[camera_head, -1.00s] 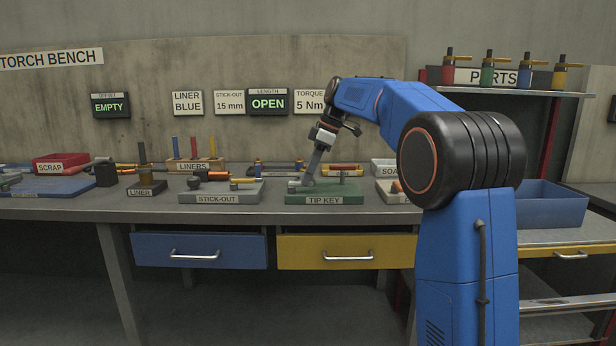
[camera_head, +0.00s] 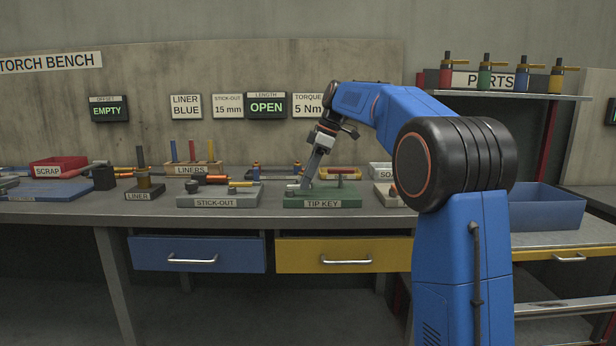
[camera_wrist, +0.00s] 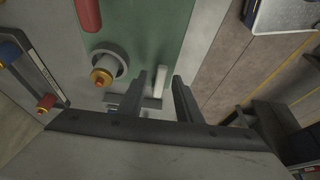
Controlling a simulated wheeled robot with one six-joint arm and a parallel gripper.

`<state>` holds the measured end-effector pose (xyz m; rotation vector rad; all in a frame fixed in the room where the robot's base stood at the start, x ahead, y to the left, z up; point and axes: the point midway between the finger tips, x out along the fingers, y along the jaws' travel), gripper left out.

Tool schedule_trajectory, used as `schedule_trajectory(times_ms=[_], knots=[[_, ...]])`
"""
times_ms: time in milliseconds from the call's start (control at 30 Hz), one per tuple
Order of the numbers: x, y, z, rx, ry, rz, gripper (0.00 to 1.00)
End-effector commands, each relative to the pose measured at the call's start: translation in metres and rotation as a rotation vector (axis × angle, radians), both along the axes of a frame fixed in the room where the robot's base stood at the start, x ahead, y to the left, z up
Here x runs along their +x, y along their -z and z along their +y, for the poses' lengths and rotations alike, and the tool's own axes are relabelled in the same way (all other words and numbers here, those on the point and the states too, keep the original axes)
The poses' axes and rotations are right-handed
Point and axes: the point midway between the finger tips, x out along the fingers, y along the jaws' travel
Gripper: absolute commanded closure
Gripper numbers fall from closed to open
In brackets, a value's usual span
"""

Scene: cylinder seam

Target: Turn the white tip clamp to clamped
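The white tip clamp (camera_wrist: 159,83) shows in the wrist view as a short pale bar on the green TIP KEY block (camera_head: 345,203). My gripper (camera_wrist: 161,86) is open, with one finger on each side of the bar. I cannot tell whether either finger touches it. A grey ring with a brass tip (camera_wrist: 102,75) stands left of the fingers on the block. In the head view my gripper (camera_head: 305,187) is low over the left part of the block, and the clamp is too small to make out there.
A red handle (camera_wrist: 88,14) lies on the block. The grey STICK-OUT block (camera_head: 245,201) stands left of it, and a SOAK-side white box (camera_head: 381,170) behind right. A blue bin (camera_head: 548,212) is at the right. Red and blue knobs (camera_wrist: 46,103) show at the wrist view's left.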

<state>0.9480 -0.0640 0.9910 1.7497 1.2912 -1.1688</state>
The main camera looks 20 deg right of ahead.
Motion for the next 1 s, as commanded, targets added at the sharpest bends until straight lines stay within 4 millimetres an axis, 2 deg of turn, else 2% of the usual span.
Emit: schedule_trajectory(times_ms=[133,267,700,1000], knots=[[-0.001,-0.006,-0.002,0.000,0.000,0.000,0.69],[-0.002,-0.022,-0.009,0.000,0.001,-0.002,0.69],[-0.011,-0.102,-0.042,-0.001,0.002,-0.004,0.69],[-0.016,-0.145,-0.058,0.000,0.001,-0.002,0.69]])
